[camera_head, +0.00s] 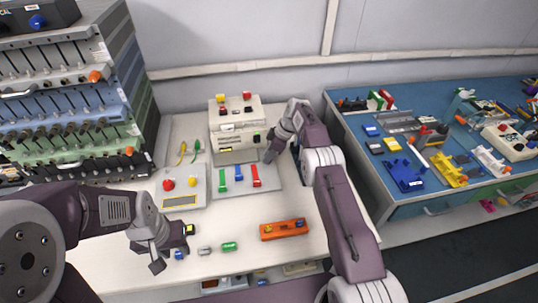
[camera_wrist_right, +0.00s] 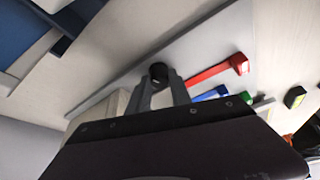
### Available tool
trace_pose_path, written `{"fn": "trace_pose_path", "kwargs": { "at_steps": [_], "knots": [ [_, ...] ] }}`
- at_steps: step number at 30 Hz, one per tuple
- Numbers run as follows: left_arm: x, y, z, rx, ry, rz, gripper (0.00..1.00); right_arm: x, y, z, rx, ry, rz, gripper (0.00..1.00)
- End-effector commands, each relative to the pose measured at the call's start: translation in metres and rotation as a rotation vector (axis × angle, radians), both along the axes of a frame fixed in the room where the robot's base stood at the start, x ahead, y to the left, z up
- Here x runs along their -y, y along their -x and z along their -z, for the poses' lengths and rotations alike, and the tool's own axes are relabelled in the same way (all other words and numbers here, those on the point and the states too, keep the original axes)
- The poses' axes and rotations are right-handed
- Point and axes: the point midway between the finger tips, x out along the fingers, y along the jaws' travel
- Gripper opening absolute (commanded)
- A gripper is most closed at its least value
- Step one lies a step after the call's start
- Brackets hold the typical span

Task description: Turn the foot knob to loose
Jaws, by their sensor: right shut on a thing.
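The foot knob, a small round black knob (camera_wrist_right: 158,71), shows in the right wrist view at the tips of my right gripper (camera_wrist_right: 161,84). The two grey fingers are shut on it. In the head view my right gripper (camera_head: 270,154) is at the right side of a cream boxy device (camera_head: 236,153), just above a grey plate (camera_head: 262,186); the knob is hidden there. The knob's turn position cannot be told. My left gripper (camera_head: 174,249) is over the front left of the white table, its fingers apart, with nothing visibly held.
Red, blue and green levers (camera_head: 239,173) stand on the grey plate. An orange block (camera_head: 284,229) lies in front. A blue-topped bench (camera_head: 400,205) with many parts is at right, and racks (camera_head: 65,130) at left.

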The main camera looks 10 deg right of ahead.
Motion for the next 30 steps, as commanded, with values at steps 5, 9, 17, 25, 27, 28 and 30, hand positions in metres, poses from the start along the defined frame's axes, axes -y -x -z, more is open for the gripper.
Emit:
{"fn": "trace_pose_path", "kwargs": {
  "at_steps": [5, 9, 17, 25, 27, 28, 30],
  "knots": [
    [0.0, 0.0, 0.0, 0.0, 0.0, 0.0, 0.36, 0.001, 0.0, 0.0, -0.001, 0.002, -0.004, 0.0],
    [0.0, 0.0, 0.0, 0.0, 0.0, 0.0, 0.36, 0.001, 0.0, 0.001, -0.001, 0.002, -0.004, 0.0],
    [0.0, 0.0, 0.0, 0.0, 0.0, 0.0, 0.36, 0.0, 0.0, 0.001, -0.001, 0.002, -0.004, 0.47],
    [0.0, 0.0, 0.0, 0.0, 0.0, 0.0, 0.36, 0.002, 0.0, -0.003, 0.0, 0.001, -0.003, 0.47],
    [0.0, 0.0, -0.001, 0.0, 0.0, 0.0, 0.36, 0.005, 0.001, -0.013, 0.001, 0.002, -0.001, 0.47],
    [0.0, 0.0, -0.001, 0.0, 0.0, 0.0, 0.36, 0.007, 0.002, -0.019, 0.002, 0.001, -0.001, 0.47],
    [0.0, 0.0, -0.001, 0.0, 0.0, 0.0, 0.36, 0.013, 0.005, -0.034, 0.003, 0.001, -0.002, 0.47]
  ]
}}
